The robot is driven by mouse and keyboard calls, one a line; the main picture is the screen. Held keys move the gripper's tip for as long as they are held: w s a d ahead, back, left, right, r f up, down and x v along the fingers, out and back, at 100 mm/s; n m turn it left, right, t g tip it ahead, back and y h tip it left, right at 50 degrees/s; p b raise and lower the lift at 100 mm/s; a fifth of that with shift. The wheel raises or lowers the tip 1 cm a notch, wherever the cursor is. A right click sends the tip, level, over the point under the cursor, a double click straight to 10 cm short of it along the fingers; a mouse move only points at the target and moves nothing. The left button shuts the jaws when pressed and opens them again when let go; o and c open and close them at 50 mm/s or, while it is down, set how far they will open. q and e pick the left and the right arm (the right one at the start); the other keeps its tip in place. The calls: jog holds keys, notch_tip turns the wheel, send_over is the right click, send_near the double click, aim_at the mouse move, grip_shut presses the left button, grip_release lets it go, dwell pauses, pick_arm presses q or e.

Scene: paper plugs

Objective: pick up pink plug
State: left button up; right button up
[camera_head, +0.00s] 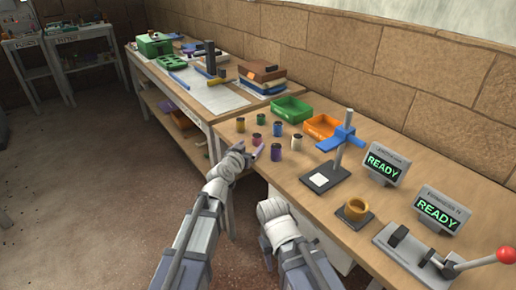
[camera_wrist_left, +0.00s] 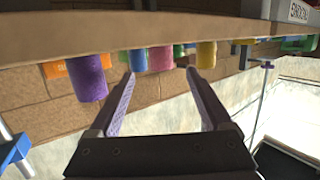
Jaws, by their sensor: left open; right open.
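The pink plug (camera_head: 256,139) stands upright near the front edge of the wooden bench, among several coloured plugs. My left gripper (camera_head: 251,153) is open at the bench edge, just in front of it. In the left wrist view the picture is upside down, and the pink plug (camera_wrist_left: 161,59) shows beyond and between the spread fingers of the left gripper (camera_wrist_left: 158,78), apart from them. Nothing is between the fingertips. My right gripper (camera_head: 272,207) is lower, in front of the bench edge; its fingers are hard to make out and no held object shows.
A purple plug (camera_head: 276,153) and a blue plug (camera_head: 278,129) stand to the right of the pink one. A yellow plug (camera_head: 240,124) stands to its left. Behind are a green tray (camera_head: 291,109) and an orange tray (camera_head: 321,126). A blue-armed stand (camera_head: 338,150) is further right.

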aim_at(255, 140)
pick_arm(q)
jog(key=shift+a+r, duration=0.1)
jog(key=shift+b+x, duration=0.7)
jog(key=shift+x, duration=3.3)
jog(key=shift+s, duration=0.1)
grip_shut()
